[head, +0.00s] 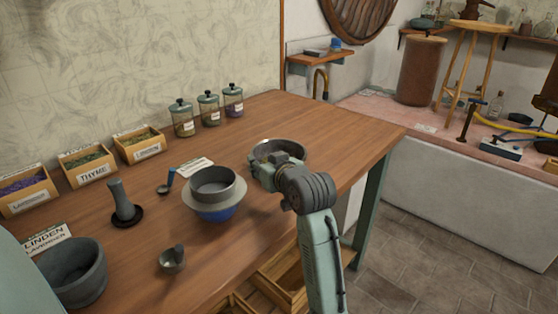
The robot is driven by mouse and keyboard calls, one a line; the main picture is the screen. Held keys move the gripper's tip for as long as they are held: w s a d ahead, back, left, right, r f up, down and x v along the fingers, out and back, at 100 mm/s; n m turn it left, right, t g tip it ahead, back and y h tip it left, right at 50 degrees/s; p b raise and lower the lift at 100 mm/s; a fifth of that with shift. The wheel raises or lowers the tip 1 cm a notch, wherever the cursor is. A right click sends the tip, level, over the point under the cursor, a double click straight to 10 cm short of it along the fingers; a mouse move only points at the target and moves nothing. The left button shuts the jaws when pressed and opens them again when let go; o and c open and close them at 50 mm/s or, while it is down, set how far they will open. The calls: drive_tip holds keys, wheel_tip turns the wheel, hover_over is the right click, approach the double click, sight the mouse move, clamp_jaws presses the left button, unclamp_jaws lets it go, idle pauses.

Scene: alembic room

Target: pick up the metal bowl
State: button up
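A round grey bowl that looks like the metal bowl (292,147) stands on the wooden table (325,127), right of the middle. My arm comes up from the bottom right, and my gripper (260,167) is at the bowl's near left side. The gripper and wrist cover the near part of the bowl. The fingertips are small and partly hidden, so I cannot tell whether they are open, shut, or touching the rim.
A grey pot (214,184) sits in a wide ring over a blue base, left of my gripper. A small cup (172,260), a pestle (121,198) and a large mortar (75,272) stand farther left. Lidded jars (208,108) and herb boxes (86,165) line the back.

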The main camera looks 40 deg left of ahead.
drive_tip(key=x, duration=0.2)
drive_tip(key=p+x, duration=0.1)
drive_tip(key=shift+a, duration=0.5)
drive_tip(key=shift+w+a+f+p, duration=0.2)
drive_tip(key=shift+w+a+p, duration=0.1)
drive_tip(key=shift+a, duration=0.15)
drive_tip(key=shift+c, duration=0.5)
drive_tip(key=shift+s, duration=0.1)
clamp_jaws()
